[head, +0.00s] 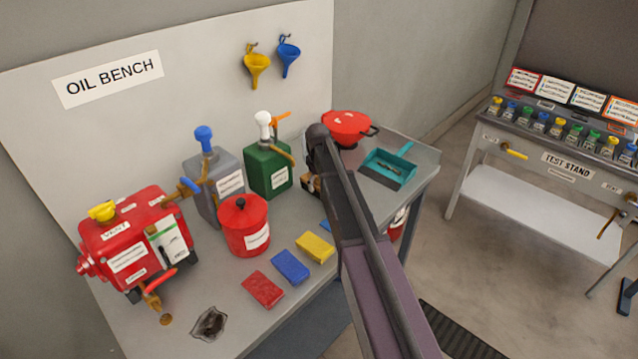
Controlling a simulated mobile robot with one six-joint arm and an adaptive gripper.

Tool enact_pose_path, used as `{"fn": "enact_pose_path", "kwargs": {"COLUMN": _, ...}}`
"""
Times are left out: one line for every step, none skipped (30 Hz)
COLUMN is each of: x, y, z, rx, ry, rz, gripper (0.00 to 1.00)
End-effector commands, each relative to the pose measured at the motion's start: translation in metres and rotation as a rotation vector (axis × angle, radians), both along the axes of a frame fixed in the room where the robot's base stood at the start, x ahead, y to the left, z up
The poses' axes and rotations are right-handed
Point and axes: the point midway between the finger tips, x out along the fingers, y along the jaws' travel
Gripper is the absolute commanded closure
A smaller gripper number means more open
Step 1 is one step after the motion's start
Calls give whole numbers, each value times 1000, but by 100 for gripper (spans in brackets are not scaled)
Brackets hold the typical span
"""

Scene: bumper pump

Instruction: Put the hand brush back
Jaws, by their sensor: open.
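I cannot make out a hand brush for certain. A teal tray (371,166), shaped somewhat like a dustpan, lies on the right part of the oil bench. Small dark bits lie in it, too small to identify. My dark arm rises from the bottom of the head view across the bench's front edge, ending near the bench's middle. My gripper is not visible; the arm hides that spot. A small brown and dark thing (312,185) shows just left of the arm, unclear.
The bench (215,294) holds a red drum (135,240), grey (207,190) and green (268,172) pump cans, a red lidded can (243,225), red, blue and yellow pads, and a red pan (347,127). A dark stain (209,324) lies in front. A test stand (560,160) stands right; floor between is clear.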

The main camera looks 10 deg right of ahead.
Motion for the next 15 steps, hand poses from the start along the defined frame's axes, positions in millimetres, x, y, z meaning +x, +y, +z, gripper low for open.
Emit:
{"fn": "enact_pose_path", "kwargs": {"x": 0, "y": 0, "z": 1, "rx": 0, "ry": 0, "rz": 0, "gripper": 12}}
{"fn": "enact_pose_path", "kwargs": {"x": 0, "y": 0, "z": 1, "rx": 0, "ry": 0, "rz": 0, "gripper": 12}}
{"fn": "enact_pose_path", "kwargs": {"x": 0, "y": 0, "z": 2, "rx": 0, "ry": 0, "rz": 0, "gripper": 12}}
{"fn": "enact_pose_path", "kwargs": {"x": 0, "y": 0, "z": 3, "rx": 0, "ry": 0, "rz": 0, "gripper": 12}}
{"fn": "enact_pose_path", "kwargs": {"x": 0, "y": 0, "z": 4, "rx": 0, "ry": 0, "rz": 0, "gripper": 12}}
{"fn": "enact_pose_path", "kwargs": {"x": 0, "y": 0, "z": 5, "rx": 0, "ry": 0, "rz": 0, "gripper": 12}}
{"fn": "enact_pose_path", "kwargs": {"x": 0, "y": 0, "z": 7, "rx": 0, "ry": 0, "rz": 0, "gripper": 12}}
{"fn": "enact_pose_path", "kwargs": {"x": 0, "y": 0, "z": 8, "rx": 0, "ry": 0, "rz": 0, "gripper": 12}}
{"fn": "enact_pose_path", "kwargs": {"x": 0, "y": 0, "z": 10, "rx": 0, "ry": 0, "rz": 0, "gripper": 12}}
{"fn": "enact_pose_path", "kwargs": {"x": 0, "y": 0, "z": 12, "rx": 0, "ry": 0, "rz": 0, "gripper": 12}}
{"fn": "enact_pose_path", "kwargs": {"x": 0, "y": 0, "z": 14, "rx": 0, "ry": 0, "rz": 0, "gripper": 12}}
{"fn": "enact_pose_path", "kwargs": {"x": 0, "y": 0, "z": 17, "rx": 0, "ry": 0, "rz": 0, "gripper": 12}}
{"fn": "enact_pose_path", "kwargs": {"x": 0, "y": 0, "z": 20, "rx": 0, "ry": 0, "rz": 0, "gripper": 12}}
{"fn": "enact_pose_path", "kwargs": {"x": 0, "y": 0, "z": 22, "rx": 0, "ry": 0, "rz": 0, "gripper": 12}}
{"fn": "enact_pose_path", "kwargs": {"x": 0, "y": 1, "z": 25, "rx": 0, "ry": 0, "rz": 0, "gripper": 12}}
